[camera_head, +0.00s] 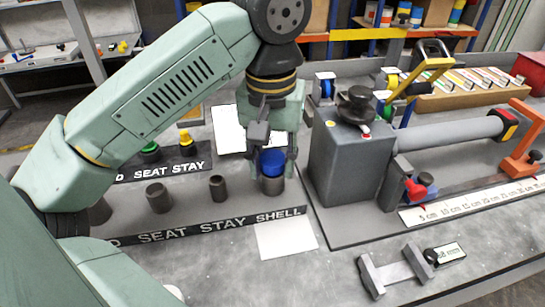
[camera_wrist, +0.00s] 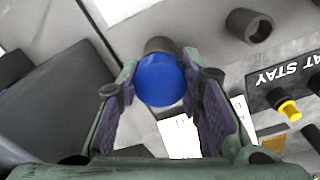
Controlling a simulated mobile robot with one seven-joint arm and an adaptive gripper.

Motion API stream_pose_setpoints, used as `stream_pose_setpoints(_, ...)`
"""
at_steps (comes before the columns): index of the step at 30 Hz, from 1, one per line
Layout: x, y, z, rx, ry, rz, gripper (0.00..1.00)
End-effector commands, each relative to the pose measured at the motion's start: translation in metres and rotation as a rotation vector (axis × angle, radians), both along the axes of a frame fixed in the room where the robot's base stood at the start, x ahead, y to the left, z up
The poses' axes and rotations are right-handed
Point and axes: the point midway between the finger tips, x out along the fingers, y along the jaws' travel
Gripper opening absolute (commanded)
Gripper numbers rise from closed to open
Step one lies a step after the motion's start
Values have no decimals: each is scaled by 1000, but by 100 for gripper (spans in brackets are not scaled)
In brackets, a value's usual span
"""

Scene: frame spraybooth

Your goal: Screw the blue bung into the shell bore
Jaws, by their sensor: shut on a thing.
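The blue bung (camera_head: 271,161) is between the fingers of my gripper (camera_head: 272,155), which is shut on it. It sits right at the top of the grey shell tube (camera_head: 273,186), above the SHELL label; I cannot tell how far it is in the bore. In the wrist view the blue bung (camera_wrist: 161,81) shows round between the two purple-padded fingers of my gripper (camera_wrist: 164,88). The shell tube (camera_wrist: 160,45) shows just behind it, its bore hidden by the bung.
Grey tubes (camera_head: 218,188) stand left of the shell on the labelled rack (camera_head: 200,231). Green (camera_head: 150,148) and yellow (camera_head: 186,137) bungs sit behind. A large grey block (camera_head: 345,160) stands close on the right. A white sheet (camera_head: 286,239) lies in front.

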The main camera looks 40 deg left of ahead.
Motion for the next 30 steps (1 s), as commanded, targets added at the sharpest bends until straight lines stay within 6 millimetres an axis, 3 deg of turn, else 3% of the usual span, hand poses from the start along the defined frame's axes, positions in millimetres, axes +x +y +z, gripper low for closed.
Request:
stream_pose_setpoints(5, 0, 0, -5, 0, 0, 0, 0)
stream_pose_setpoints(6, 0, 0, -4, 0, 0, 0, 30)
stream_pose_setpoints(15, 0, 0, -4, 0, 0, 0, 11)
stream_pose_setpoints(30, 0, 0, -4, -1, 1, -404, 8)
